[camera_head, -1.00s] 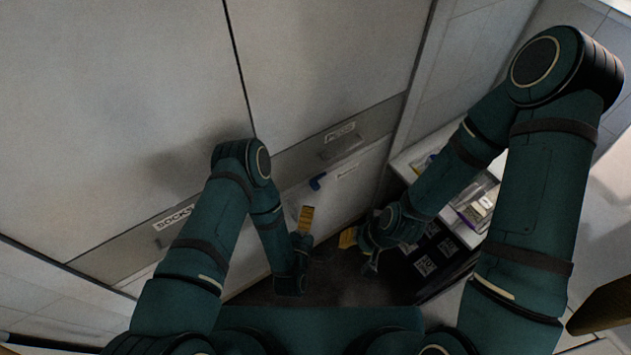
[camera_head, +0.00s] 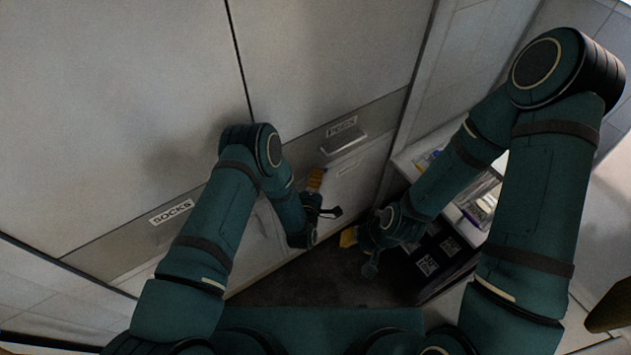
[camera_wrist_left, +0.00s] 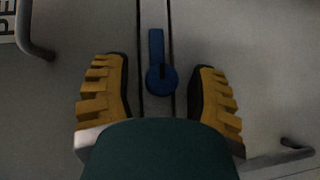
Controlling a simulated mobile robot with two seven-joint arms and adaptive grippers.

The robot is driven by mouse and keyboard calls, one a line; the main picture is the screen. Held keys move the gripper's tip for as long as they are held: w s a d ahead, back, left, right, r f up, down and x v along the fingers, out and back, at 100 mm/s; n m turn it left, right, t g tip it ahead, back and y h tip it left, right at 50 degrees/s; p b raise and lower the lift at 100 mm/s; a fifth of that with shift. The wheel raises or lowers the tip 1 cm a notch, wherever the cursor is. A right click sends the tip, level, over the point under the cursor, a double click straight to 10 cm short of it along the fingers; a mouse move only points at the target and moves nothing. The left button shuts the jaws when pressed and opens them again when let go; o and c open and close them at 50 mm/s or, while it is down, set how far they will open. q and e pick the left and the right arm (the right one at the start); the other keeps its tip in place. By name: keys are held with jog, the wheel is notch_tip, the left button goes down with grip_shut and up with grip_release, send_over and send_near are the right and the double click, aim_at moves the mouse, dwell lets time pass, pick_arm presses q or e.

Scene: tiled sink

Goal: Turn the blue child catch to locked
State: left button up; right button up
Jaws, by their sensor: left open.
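The blue child catch (camera_wrist_left: 157,50) shows in the left wrist view, mounted over the dark seam between two pale panels. Its round hub (camera_wrist_left: 161,78) is at the lower end and its lever points up in the picture, along the seam. My left gripper (camera_wrist_left: 160,68) is open, with one yellow ribbed finger on each side of the catch and a visible gap on both sides. In the head view my left gripper (camera_head: 316,181) is against the drawer front and hides the catch. My right gripper (camera_head: 349,237) hangs low near the floor; its jaws are unclear.
A handle (camera_wrist_left: 30,35) is at upper left in the wrist view. At the right is a shelf with items (camera_head: 478,205).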

pick_arm(q)
grip_shut()
jog(key=shift+r, duration=0.15)
jog(key=shift+r+m+g+y+p, duration=0.1)
jog(key=shift+m+g+y+p, duration=0.7)
jog(key=shift+m+g, duration=0.4)
jog(key=m+g+y+p, duration=0.1)
jog(key=m+g+y, duration=0.1)
jog(key=g, duration=0.1)
jog(key=shift+d+m+y, duration=0.15)
jog(key=shift+m+y, duration=0.15)
jog(key=shift+m+g+y+p, duration=0.4)
jog(key=shift+m+g+y, duration=0.5)
jog(key=shift+g+y, duration=0.25)
jog(key=shift+f+m+g+y+b, duration=0.2)
jog(key=shift+m+g+y+b, duration=0.15)
jog(key=shift+m+g+y, duration=0.8)
jog(key=shift+n+y, duration=0.25)
jog(key=shift+y, duration=0.15)
